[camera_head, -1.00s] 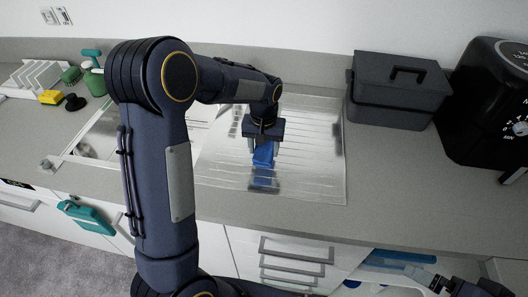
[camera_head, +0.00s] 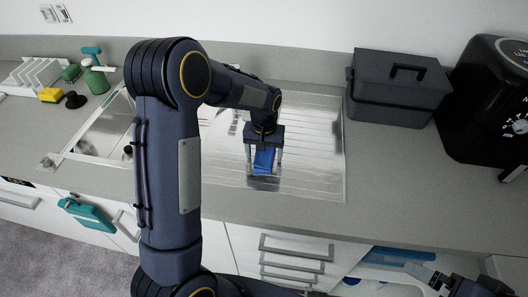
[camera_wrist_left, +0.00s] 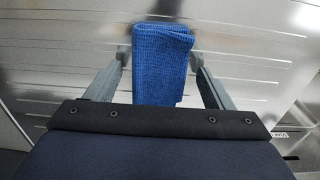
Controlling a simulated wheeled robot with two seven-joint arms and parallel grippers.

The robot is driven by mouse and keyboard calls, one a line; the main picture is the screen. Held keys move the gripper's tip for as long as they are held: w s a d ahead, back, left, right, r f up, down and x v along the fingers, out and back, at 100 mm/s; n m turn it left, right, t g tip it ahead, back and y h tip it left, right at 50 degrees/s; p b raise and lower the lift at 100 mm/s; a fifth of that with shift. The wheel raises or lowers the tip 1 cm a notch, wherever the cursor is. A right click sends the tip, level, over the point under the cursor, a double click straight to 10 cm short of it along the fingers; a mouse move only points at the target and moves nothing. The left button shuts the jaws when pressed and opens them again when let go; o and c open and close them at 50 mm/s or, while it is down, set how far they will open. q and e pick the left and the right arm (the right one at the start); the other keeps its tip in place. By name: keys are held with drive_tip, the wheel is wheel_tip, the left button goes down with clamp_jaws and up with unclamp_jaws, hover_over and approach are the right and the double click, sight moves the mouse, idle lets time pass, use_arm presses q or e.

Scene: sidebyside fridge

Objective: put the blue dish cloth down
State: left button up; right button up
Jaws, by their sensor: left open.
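The blue dish cloth (camera_head: 264,161) is on the ribbed steel drainboard (camera_head: 318,160) of the sink. In the left wrist view the folded cloth (camera_wrist_left: 161,65) lies between the two fingers, with a narrow gap on each side. My left gripper (camera_head: 264,168) is open and points down around the cloth; its fingers (camera_wrist_left: 160,56) stand apart in the wrist view. Part of my right arm shows at the lower right edge of the head view, and its jaws are too unclear to judge.
The sink basin (camera_head: 105,135) is left of the drainboard, partly behind my left arm. A dark grey box (camera_head: 398,90) and a black appliance (camera_head: 490,105) stand to the right. A dish rack (camera_head: 38,75), sponge and bottles are at the far left. The front counter strip is clear.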

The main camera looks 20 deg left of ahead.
sight(264, 153)
use_arm(q)
drive_tip(key=shift+r, duration=0.2)
wheel_tip(264, 153, up, 12)
drive_tip(key=s+r+t+h, duration=0.1)
drive_tip(key=s+r, duration=0.1)
drive_tip(key=s, duration=0.5)
drive_tip(key=s+r+t+h, duration=0.2)
drive_tip(key=s+r, duration=0.1)
drive_tip(key=s, duration=0.4)
drive_tip(key=s+d+f+m+t, duration=0.1)
drive_tip(key=s+d+f+t, duration=0.1)
drive_tip(key=s, duration=1)
drive_tip(key=shift+d+f+t+h+b, duration=0.3)
drive_tip(key=shift+d+f+h+b, duration=0.15)
drive_tip(key=shift+d, duration=0.2)
drive_tip(key=shift+o, duration=0.5)
